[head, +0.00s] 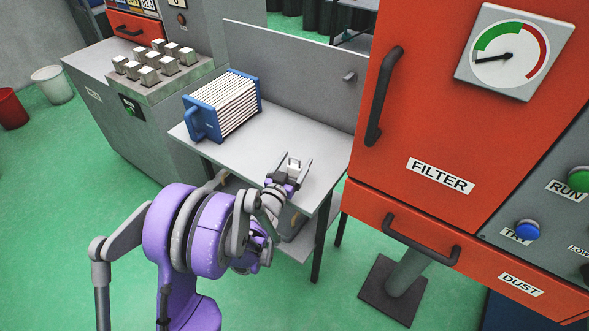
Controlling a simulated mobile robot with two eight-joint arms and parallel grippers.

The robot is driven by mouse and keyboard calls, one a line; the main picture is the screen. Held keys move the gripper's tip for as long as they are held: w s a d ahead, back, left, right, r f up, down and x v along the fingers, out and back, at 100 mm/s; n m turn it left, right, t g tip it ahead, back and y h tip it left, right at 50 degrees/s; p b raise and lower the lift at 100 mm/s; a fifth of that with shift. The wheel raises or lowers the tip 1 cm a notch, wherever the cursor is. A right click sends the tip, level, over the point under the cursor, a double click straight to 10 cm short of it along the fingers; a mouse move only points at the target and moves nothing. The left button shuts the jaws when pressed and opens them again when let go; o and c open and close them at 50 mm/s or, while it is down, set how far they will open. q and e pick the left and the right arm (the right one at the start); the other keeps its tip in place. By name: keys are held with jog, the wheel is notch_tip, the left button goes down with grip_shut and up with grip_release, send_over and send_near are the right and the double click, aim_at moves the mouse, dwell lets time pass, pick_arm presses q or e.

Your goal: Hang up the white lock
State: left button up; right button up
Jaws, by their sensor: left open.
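A small white block (294,167), which looks like the white lock, is on or just above the grey table (285,115), near its front right part. My left gripper (293,166) is open, with its two fingers on either side of the white block. I cannot tell whether the fingers touch it, and the gripper hides its lower part. A short grey peg (349,76) sticks out of the upright panel (290,62) behind the table. My right gripper is not in view.
A blue-framed pleated filter (225,103) stands on the table's left part. A red cabinet (440,120) with dark handles and a gauge (507,55) stands close on the right. A grey cabinet with several metal blocks (150,75) is at the left. The table's middle is clear.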

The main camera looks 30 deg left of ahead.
pick_arm(q)
grip_shut()
dwell(0.4)
jog(key=shift+r, duration=0.1)
notch_tip(320, 180, up, 10)
jog(key=shift+f+p, duration=0.1)
jog(key=shift+p, duration=0.9)
